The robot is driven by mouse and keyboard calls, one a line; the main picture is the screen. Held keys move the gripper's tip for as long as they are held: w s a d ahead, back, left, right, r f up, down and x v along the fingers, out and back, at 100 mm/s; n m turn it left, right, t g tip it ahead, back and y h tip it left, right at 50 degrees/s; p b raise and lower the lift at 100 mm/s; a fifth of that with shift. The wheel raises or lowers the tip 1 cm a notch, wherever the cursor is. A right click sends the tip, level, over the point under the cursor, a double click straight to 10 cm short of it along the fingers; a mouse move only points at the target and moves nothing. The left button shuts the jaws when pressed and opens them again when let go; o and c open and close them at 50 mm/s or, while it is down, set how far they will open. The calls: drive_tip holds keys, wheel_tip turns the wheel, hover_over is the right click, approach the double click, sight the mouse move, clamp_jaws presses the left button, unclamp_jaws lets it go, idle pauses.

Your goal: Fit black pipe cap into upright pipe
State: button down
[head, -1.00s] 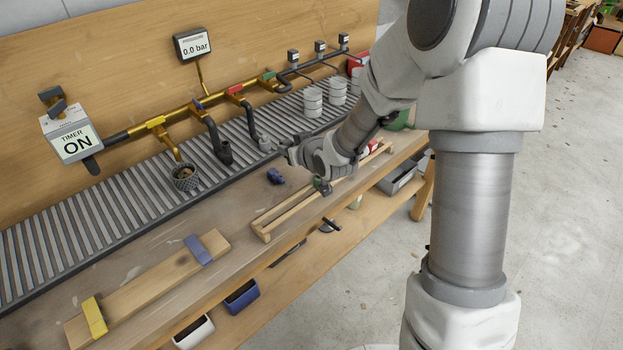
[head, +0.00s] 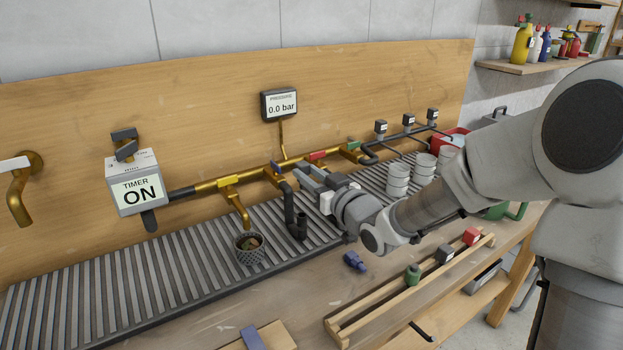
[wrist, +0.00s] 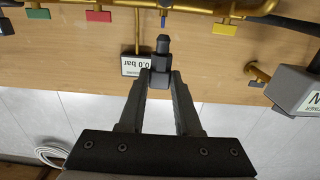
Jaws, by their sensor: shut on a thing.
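The black pipe cap (wrist: 162,48) is pinched between the fingertips of my gripper (wrist: 161,80) in the wrist view. Its narrower end points away from the gripper. In the head view my gripper (head: 311,174) is raised in front of the brass pipe line, pointing toward the back board; the cap cannot be made out clearly there. A black pipe (head: 289,203) drops from the brass line and bends into a short upright end (head: 301,224) with an open top. The gripper is above and to the right of that end, apart from it. The gripper hides pipework behind it.
A slatted grey grate (head: 190,260) runs below the pipes, with a mesh cup (head: 250,249) on it. White cans (head: 398,180) stand to the right. A wooden rack (head: 400,300) with small fittings and a blue fitting (head: 355,262) lie on the bench in front.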

drive_tip(key=shift+w+a+f, duration=0.2)
drive_tip(key=shift+w+f, duration=0.05)
drive_tip(key=shift+f, duration=0.15)
drive_tip(key=shift+s+b, duration=0.1)
drive_tip(key=shift+b, duration=0.2)
wheel_tip(320, 180, down, 6)
drive_tip(key=b, duration=0.5)
drive_tip(key=shift+r, duration=0.1)
idle(0.6)
drive_tip(key=shift+f, duration=0.45)
drive_tip(key=shift+f, duration=0.5)
drive_tip(key=shift+f, duration=0.25)
drive_tip(key=shift+f, duration=0.65)
idle(2.0)
